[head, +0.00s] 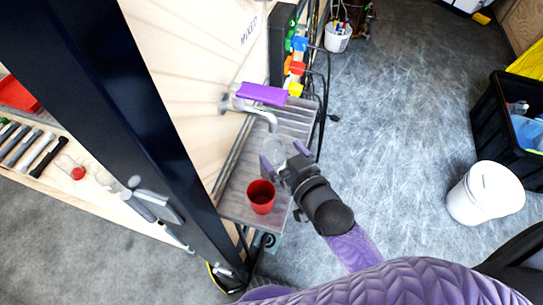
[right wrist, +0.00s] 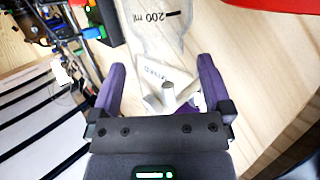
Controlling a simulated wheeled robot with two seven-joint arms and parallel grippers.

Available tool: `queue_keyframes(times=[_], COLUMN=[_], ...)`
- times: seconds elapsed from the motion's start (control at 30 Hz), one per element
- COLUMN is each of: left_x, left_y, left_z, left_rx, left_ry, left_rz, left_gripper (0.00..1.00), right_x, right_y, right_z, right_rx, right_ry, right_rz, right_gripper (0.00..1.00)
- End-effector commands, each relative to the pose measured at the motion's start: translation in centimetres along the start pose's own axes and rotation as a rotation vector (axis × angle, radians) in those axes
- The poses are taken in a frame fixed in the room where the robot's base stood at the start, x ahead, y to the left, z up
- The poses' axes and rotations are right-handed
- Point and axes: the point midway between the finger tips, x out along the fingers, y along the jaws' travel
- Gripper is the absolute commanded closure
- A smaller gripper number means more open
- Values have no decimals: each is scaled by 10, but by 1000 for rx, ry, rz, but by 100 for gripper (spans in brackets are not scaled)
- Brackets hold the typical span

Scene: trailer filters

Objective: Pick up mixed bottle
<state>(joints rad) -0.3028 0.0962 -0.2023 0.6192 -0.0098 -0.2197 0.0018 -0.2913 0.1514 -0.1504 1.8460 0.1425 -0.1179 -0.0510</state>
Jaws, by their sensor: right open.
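A clear, see-through bottle (head: 274,147) stands on the grey slatted shelf (head: 234,203), below the tap with the purple handle (head: 262,94). The wall panel by that tap reads "MIXED". My right gripper (head: 285,157) is open, with its purple fingertips close to the bottle. The bottle's outline is faint. My left gripper is not in view.
A red cup (head: 261,197) stands on the shelf close to my right gripper. More coloured tap handles (head: 296,67) line the panel's far end. A white bucket (head: 485,193) and a black bin (head: 507,128) stand on the floor at right. The floor between is clear.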

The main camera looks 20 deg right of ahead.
Motion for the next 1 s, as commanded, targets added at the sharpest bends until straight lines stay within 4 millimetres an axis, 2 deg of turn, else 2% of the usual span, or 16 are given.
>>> queue_keyframes(times=[0.3, 0.57, 1.0], left_x=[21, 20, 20], left_y=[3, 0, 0], left_z=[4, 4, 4], left_rx=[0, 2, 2], left_ry=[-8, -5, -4], left_rz=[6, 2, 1], left_gripper=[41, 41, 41], right_x=[57, 62, 62], right_y=[-4, -4, -4], right_z=[3, 0, 0], right_rx=[0, 0, 0], right_ry=[-1, -3, -3], right_rz=[0, 0, 0], right_gripper=[0, 0, 91])
